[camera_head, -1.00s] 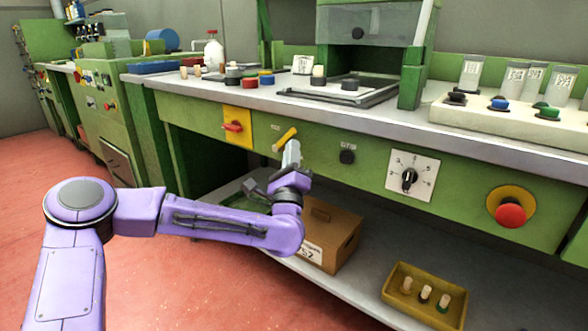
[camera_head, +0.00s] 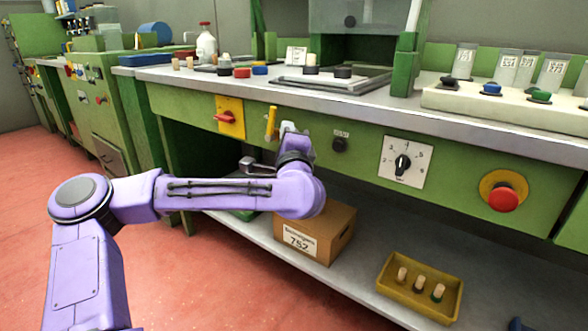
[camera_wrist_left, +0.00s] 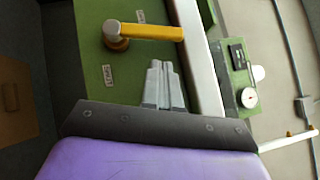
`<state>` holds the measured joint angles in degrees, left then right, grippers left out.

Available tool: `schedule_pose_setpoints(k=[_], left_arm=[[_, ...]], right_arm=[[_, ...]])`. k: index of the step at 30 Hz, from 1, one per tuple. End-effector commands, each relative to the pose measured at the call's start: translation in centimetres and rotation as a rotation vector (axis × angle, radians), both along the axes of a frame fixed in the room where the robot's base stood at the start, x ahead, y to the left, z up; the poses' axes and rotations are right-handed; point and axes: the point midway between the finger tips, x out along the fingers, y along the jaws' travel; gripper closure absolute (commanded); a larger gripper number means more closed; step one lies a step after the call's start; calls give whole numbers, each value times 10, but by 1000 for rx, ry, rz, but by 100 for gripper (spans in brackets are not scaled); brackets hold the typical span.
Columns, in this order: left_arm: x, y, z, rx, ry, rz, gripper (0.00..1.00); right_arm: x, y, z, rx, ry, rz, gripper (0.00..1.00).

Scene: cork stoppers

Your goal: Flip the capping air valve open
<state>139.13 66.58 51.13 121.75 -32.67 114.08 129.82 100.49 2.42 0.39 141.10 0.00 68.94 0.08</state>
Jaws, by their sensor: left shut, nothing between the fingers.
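The capping air valve is a yellow lever (camera_head: 271,123) on the green front panel, just right of the yellow plate with the red switch. The lever points almost straight up. In the left wrist view the lever (camera_wrist_left: 150,31) runs sideways from its brass-coloured pivot (camera_wrist_left: 116,38). My left gripper (camera_head: 287,127) is shut and empty, just right of the lever in the head view. In the left wrist view its closed fingertips (camera_wrist_left: 160,64) are close to the lever with a small gap visible. My right gripper is not in view.
On the panel are a red switch (camera_head: 227,117), a black knob (camera_head: 340,144), a dial (camera_head: 403,163) and a red stop button (camera_head: 503,199). A cardboard box (camera_head: 314,236) and a yellow tray of stoppers (camera_head: 419,287) sit on the lower shelf. The worktop edge overhangs the panel.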

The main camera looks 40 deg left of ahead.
Motion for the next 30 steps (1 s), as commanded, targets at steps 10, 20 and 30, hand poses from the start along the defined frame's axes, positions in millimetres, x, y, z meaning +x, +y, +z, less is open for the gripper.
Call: schedule_pose_setpoints(k=[10, 20, 30], left_arm=[[-50, -61, -15, 5, -2, -1, 100], [-71, -80, -21, 2, 1, 4, 100], [-70, -80, -21, 1, 1, 4, 100]], right_arm=[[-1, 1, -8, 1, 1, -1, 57], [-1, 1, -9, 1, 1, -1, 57], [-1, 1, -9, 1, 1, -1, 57]])
